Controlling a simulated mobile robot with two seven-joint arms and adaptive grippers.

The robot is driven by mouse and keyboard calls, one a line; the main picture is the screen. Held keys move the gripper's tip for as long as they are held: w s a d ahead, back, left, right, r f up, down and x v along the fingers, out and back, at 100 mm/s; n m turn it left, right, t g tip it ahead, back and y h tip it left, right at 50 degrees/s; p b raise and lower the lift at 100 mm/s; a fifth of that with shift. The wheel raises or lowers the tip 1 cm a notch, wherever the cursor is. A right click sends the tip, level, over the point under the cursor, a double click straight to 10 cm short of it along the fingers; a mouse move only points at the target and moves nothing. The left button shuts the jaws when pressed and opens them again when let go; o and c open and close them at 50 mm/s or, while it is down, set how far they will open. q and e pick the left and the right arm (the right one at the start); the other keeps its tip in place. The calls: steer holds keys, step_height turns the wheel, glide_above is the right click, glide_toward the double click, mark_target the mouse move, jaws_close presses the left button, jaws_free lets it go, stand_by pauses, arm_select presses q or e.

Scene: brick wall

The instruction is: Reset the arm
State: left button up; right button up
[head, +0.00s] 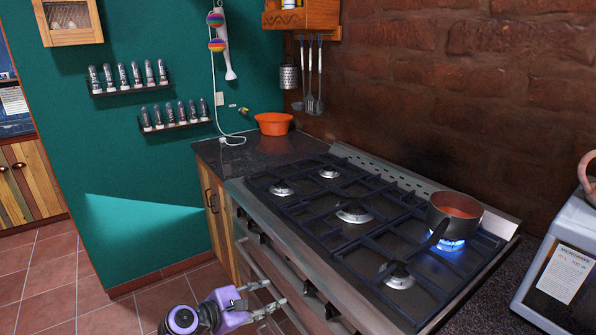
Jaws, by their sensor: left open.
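My left gripper (268,299) is at the bottom of the head view, in front of the stove's front face. Its purple wrist comes in from the lower left. The two fingers are apart and nothing shows between them. My right gripper is not in the view.
A gas stove (300,207) fills the middle. A dark pot (455,213) with reddish contents stands on its right burner over a lit blue flame. An orange bowl (273,123) sits on the back counter. A grey appliance (568,262) stands at the right. Tiled floor (100,293) is clear at the lower left.

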arm_select(q)
steer(key=s+a+f+m+t+y+p, duration=0.1)
steer(key=s+a+f+m+y, duration=0.3)
steer(key=s+m, duration=0.4)
steer(key=s+a+f+m+t+y, duration=0.1)
steer(key=s+a+f+m+y, duration=0.25)
steer(key=s+m, duration=0.4)
steer(key=s+a+f+m+g+y+p, duration=0.1)
steer(key=s+f+m, duration=0.2)
steer(key=s, duration=1)
steer(key=s+a+f+m+g, duration=0.1)
steer(key=s+f+m+g, duration=0.1)
steer(key=s, duration=1.2)
step_height(320, 180, down, 2)
steer(key=shift+s+f+m+y+p, duration=0.1)
steer(key=shift+s+m+y+p, duration=0.1)
steer(key=shift+m+y+p, duration=0.2)
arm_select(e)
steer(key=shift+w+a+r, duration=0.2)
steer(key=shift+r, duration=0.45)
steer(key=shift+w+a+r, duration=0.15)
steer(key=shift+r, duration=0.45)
arm_select(q)
steer(key=shift+a, duration=0.1)
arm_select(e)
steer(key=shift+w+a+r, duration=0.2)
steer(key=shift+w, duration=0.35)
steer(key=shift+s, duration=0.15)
